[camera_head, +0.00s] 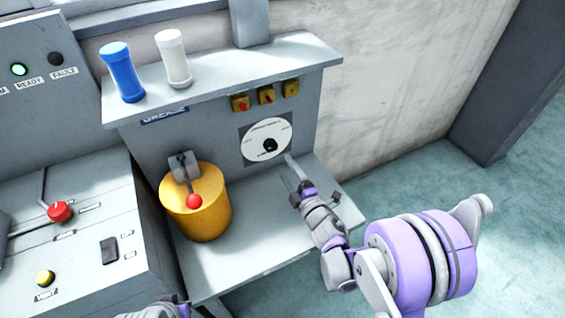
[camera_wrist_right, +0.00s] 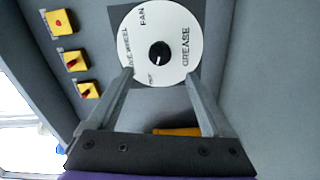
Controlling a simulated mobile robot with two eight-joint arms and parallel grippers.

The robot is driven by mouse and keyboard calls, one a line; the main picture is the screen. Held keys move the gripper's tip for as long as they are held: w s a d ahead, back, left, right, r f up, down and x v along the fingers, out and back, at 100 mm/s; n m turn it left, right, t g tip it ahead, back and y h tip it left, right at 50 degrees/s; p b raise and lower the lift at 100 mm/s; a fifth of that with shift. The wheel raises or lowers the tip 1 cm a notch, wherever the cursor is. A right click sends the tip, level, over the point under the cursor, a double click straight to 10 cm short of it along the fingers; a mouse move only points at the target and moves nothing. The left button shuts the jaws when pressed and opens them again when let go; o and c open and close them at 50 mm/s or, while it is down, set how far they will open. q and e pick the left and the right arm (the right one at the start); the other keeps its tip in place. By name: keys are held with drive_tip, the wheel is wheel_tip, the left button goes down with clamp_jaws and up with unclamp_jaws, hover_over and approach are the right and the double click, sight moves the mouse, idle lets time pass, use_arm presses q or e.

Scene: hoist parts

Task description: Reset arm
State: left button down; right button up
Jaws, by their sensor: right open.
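My right gripper (camera_head: 292,172) is open and empty in front of the panel, just below and to the right of a round white dial (camera_head: 267,138) with a black knob. In the right wrist view the two fingers of the gripper (camera_wrist_right: 158,76) stand apart, pointing at the dial (camera_wrist_right: 175,30). The black knob (camera_wrist_right: 159,54) shows between and beyond the fingertips, with nothing gripped. "GREASE" and "FAN" can be read on the dial. Of my left arm only a small part shows at the bottom edge of the head view; its gripper fingers are not visible.
A yellow drum (camera_head: 197,205) with a red-tipped lever stands on the lower shelf. Blue (camera_head: 122,72) and white (camera_head: 173,58) cylinders stand on the upper ledge. Several yellow switches (camera_head: 267,95) sit above the dial. A console (camera_head: 80,240) is at left. Floor at right is clear.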

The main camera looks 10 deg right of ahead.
drive_tip(key=shift+s, duration=0.2)
idle(0.4)
drive_tip(key=s+d+r+m+g+h, duration=0.35)
drive_tip(key=s+d+m+h, duration=0.45)
drive_tip(key=m, duration=0.3)
drive_tip(key=s+a+f+m+g+y, duration=0.1)
drive_tip(key=s+f+m+g+y, duration=0.25)
drive_tip(key=s, duration=0.75)
drive_tip(key=s+a+f+m+g+h, duration=0.15)
drive_tip(key=s+m+g, duration=0.4)
drive_tip(key=s, duration=0.65)
use_arm(q)
wheel_tip(320, 180, up, 18)
drive_tip(key=w+p, duration=0.2)
drive_tip(key=p, duration=1.4)
drive_tip(key=shift+r+t, duration=0.25)
drive_tip(key=shift+t, duration=0.15)
use_arm(e)
wheel_tip(320, 180, up, 18)
drive_tip(key=w+y, duration=0.1)
drive_tip(key=w, duration=0.1)
drive_tip(key=shift+f+n, duration=0.2)
drive_tip(key=shift+n, duration=0.2)
